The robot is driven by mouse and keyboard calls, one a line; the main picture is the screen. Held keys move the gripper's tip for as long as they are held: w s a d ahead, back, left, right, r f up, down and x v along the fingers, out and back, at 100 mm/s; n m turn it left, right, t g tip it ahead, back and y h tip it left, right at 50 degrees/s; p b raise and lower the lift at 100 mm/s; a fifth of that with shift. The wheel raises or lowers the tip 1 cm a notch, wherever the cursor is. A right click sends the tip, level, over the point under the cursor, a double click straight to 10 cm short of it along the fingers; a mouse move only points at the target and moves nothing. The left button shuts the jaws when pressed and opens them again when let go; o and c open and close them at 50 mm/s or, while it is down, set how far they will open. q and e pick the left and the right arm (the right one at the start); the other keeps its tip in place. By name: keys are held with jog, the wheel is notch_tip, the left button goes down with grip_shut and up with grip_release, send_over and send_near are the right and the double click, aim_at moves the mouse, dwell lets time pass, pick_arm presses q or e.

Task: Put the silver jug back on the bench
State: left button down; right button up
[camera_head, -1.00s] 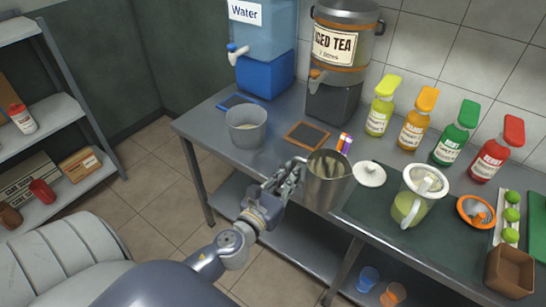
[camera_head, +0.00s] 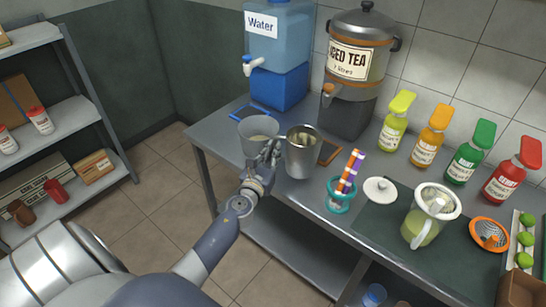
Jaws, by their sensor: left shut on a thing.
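The silver jug (camera_head: 302,155) is a tall open metal vessel, upright over the left part of the grey metal bench (camera_head: 225,150). My left gripper (camera_head: 277,152) is shut on the jug's left side. I cannot tell whether the jug's base touches the bench top or hangs slightly above it. The jug hides part of the dark wood-framed board behind it. My right gripper is not in view.
A grey pot (camera_head: 252,128) stands close left of the jug. Behind are the water dispenser (camera_head: 280,50) and iced tea urn (camera_head: 358,60). Right of the jug are a teal cup of straws (camera_head: 341,195), a white lid (camera_head: 380,190) and a juice pitcher (camera_head: 425,220).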

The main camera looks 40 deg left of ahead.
pick_arm(q)
jog(key=f+b, duration=0.1)
jog(key=w+a+f+b, duration=0.1)
jog(key=f+b, duration=0.1)
jog(key=shift+w+a+f, duration=0.15)
jog(key=shift+w+f, duration=0.15)
jog(key=shift+w, duration=0.1)
jog(key=shift+f+b, duration=0.15)
jog(key=shift+b, duration=0.25)
jog(key=c, duration=1.6)
grip_release()
jog(key=shift+c, duration=0.2)
